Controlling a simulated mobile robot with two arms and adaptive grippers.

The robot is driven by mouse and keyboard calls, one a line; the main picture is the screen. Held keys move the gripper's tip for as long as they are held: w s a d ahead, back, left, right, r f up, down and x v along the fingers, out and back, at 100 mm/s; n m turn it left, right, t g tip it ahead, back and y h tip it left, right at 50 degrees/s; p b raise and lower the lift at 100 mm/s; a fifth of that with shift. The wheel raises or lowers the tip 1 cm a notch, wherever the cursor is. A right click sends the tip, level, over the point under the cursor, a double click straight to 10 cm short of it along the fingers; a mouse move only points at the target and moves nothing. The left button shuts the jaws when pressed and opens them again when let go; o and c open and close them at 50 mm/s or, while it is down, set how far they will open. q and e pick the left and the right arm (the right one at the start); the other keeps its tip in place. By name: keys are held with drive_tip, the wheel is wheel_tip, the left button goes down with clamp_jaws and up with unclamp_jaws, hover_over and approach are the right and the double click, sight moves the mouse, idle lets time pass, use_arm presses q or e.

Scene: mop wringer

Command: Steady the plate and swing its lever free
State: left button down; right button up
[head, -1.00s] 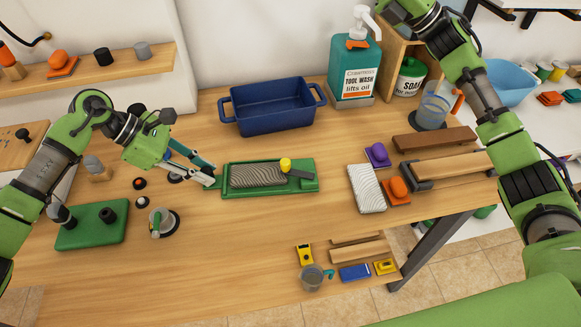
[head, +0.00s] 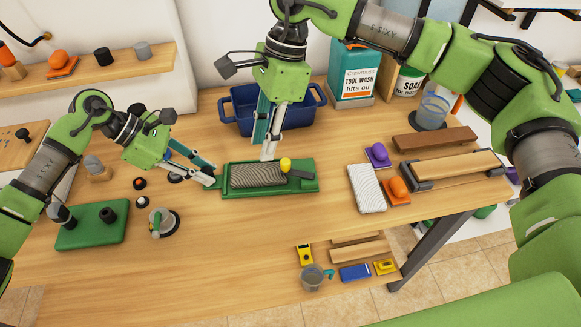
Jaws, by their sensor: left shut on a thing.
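The green plate (head: 310,186) lies flat on the wooden table with a grey wavy-ridged panel (head: 257,175) on it. A lever with a yellow knob (head: 286,164) and a dark grey bar (head: 300,173) lies at the right part of the plate. My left gripper (head: 213,182) is shut on the plate's left end. My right gripper (head: 268,158) points down at the plate's back edge, left of the yellow knob and apart from it. Its finger gap is too small to tell.
A blue basin (head: 236,114) stands behind the plate, partly hidden by my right gripper. A striped white block (head: 367,188), purple (head: 377,154) and orange (head: 397,189) pieces lie to the right. A green block (head: 92,226) and metal cup (head: 161,222) are at left. The table front is clear.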

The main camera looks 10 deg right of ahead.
sight(285, 161)
drive_tip(key=d+h, duration=0.1)
drive_tip(key=w+d+t+h, duration=0.1)
drive_tip(key=d+f+h, duration=0.1)
drive_tip(key=d, duration=0.1)
drive_tip(key=shift+w+d+f, duration=0.1)
drive_tip(key=shift+w, duration=0.15)
drive_tip(key=shift+d+f, duration=0.1)
drive_tip(key=shift+f, duration=3.35)
